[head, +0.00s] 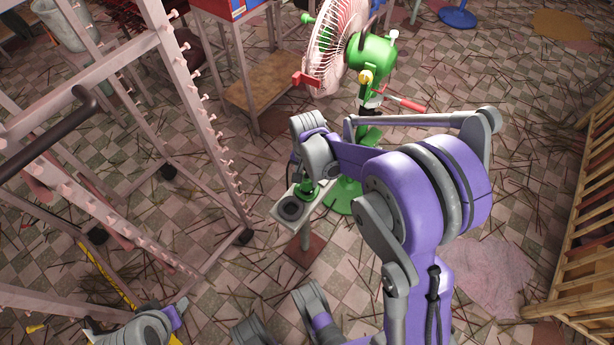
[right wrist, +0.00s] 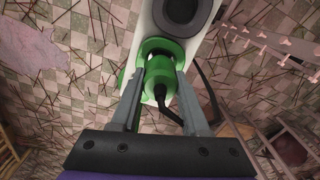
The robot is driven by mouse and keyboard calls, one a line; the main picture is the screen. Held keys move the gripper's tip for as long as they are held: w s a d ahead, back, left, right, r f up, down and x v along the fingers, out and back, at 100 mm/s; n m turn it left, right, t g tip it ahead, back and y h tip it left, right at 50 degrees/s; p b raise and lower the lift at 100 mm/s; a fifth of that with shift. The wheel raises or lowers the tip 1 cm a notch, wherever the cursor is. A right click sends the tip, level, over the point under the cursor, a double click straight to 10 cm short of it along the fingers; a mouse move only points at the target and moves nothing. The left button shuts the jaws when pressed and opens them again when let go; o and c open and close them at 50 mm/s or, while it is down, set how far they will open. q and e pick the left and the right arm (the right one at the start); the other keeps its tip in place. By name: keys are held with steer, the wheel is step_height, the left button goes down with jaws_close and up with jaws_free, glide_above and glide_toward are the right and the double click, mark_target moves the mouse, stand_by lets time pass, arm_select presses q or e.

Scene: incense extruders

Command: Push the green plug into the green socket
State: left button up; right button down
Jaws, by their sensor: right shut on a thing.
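The green plug (right wrist: 160,80), with a black cord, is between the fingers of my right gripper (right wrist: 160,105) in the right wrist view, and the gripper is shut on it. The green socket (right wrist: 160,46) is a round ring on a white plate (right wrist: 143,28), just beyond the plug and lined up with it. I cannot tell how far the plug is inside. In the head view, the plate (head: 318,208) tops a small stand, with my right arm reaching over it. Part of my left arm shows at the lower left; its fingers are not clear.
A dark grey round socket (right wrist: 182,10) sits beside the green one on the plate. A green fan (head: 370,50) stands behind the stand. A pegged rack (head: 210,110) is at left and a wooden slatted rack (head: 590,230) at right. Thin sticks litter the tiled floor.

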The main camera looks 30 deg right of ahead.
steer(key=shift+f+b, duration=0.65)
steer(key=shift+f, duration=0.4)
steer(key=shift+c, duration=1.6)
jaws_free()
steer(key=shift+r, duration=0.1)
step_height(320, 180, up, 11)
steer(key=p, duration=0.3)
